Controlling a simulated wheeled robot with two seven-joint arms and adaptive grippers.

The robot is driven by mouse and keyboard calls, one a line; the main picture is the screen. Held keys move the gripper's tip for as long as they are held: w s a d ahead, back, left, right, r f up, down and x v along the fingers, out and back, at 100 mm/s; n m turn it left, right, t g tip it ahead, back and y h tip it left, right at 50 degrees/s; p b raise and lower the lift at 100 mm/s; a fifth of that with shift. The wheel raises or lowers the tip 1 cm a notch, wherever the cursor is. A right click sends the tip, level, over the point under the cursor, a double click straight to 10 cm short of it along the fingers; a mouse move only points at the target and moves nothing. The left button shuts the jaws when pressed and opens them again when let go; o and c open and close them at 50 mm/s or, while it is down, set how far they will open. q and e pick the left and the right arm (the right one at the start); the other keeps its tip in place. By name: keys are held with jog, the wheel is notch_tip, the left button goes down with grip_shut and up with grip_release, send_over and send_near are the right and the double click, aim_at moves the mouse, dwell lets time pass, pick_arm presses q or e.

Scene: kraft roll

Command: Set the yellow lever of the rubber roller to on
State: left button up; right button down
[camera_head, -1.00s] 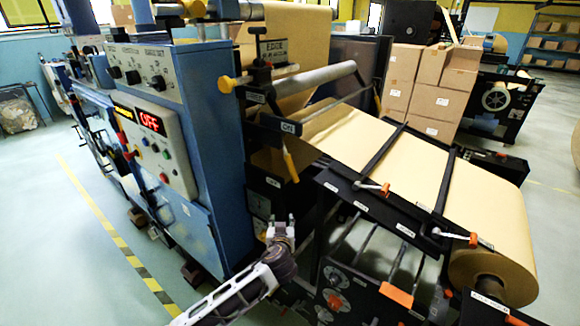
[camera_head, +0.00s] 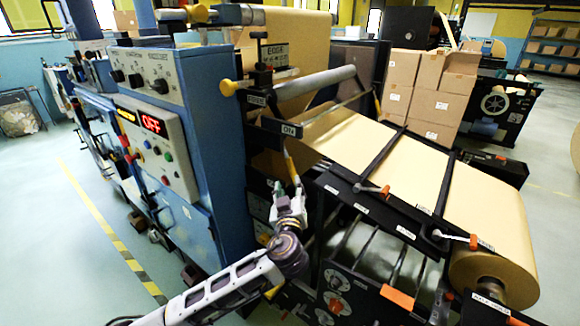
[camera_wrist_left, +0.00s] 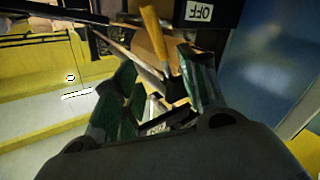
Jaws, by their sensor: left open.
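In the left wrist view the yellow lever (camera_wrist_left: 153,38) runs between and beyond my fingers, near an upside-down label reading OFF (camera_wrist_left: 198,12). My right gripper is not in view.
A blue cabinet with a control panel (camera_head: 158,145) showing a red OFF display stands left of the lever. Kraft paper (camera_head: 400,160) runs over a black frame to a roll (camera_head: 490,270) at right. Stacked cartons (camera_head: 425,95) stand behind. Open floor lies at left.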

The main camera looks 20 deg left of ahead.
aim_at(290, 167)
pick_arm(q)
jog(key=p+x, duration=0.1)
jog(key=x, duration=0.6)
jog(key=shift+w+a, duration=0.1)
jog(key=shift+w, duration=0.05)
jog(key=shift+p+x, duration=0.35)
jog(key=shift+x, duration=1.65)
jog(key=shift+p+x, duration=0.35)
jog(key=shift+x, duration=0.55)
jog(key=shift+w+a, duration=0.1)
jog(key=shift+w, duration=0.15)
jog(key=c, duration=0.8)
grip_shut()
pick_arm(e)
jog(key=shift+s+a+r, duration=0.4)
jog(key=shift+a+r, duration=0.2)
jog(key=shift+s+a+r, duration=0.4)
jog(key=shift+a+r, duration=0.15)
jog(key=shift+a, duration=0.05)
